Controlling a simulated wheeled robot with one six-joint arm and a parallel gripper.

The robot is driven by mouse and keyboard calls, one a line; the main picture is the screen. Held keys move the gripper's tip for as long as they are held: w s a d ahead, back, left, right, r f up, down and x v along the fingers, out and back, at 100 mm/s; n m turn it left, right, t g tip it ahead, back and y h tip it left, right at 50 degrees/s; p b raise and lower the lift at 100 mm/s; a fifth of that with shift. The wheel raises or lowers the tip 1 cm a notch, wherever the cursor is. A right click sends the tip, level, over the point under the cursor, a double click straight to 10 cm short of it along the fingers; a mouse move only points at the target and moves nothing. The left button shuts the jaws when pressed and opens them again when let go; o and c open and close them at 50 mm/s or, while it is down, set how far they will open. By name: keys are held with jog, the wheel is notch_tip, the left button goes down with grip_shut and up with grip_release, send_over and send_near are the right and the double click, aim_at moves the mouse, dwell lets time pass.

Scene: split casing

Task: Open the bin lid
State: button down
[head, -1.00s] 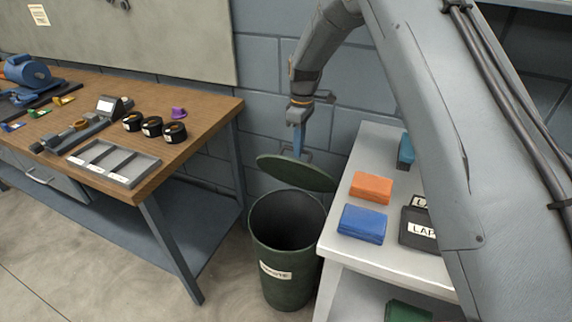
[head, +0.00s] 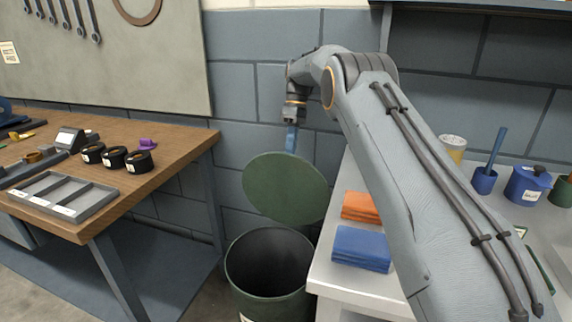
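The green bin (head: 268,300) stands on the floor between the wooden bench and the white shelf unit, and its dark inside shows. Its round green lid (head: 285,188) is raised well above the rim and tilted steeply, with a broad flat face toward me. My gripper (head: 291,140) is at the lid's upper edge, pointing down. The lid hides the fingertips, so I cannot tell whether they are open, shut or touching the lid.
The wooden bench (head: 175,150) on the left holds black rolls and a grey tray (head: 62,195). The white shelf unit (head: 335,270) close on the right holds an orange cloth (head: 360,207) and a blue cloth (head: 361,248). A block wall stands behind the bin.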

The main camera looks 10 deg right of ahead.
jog(key=shift+w+d+f+b, duration=0.15)
jog(key=shift+w+f+b, duration=0.2)
jog(key=shift+f, duration=0.1)
jog(key=c, duration=1.8)
grip_release()
jog(key=shift+r+b, duration=0.6)
jog(key=shift+r, duration=4.6)
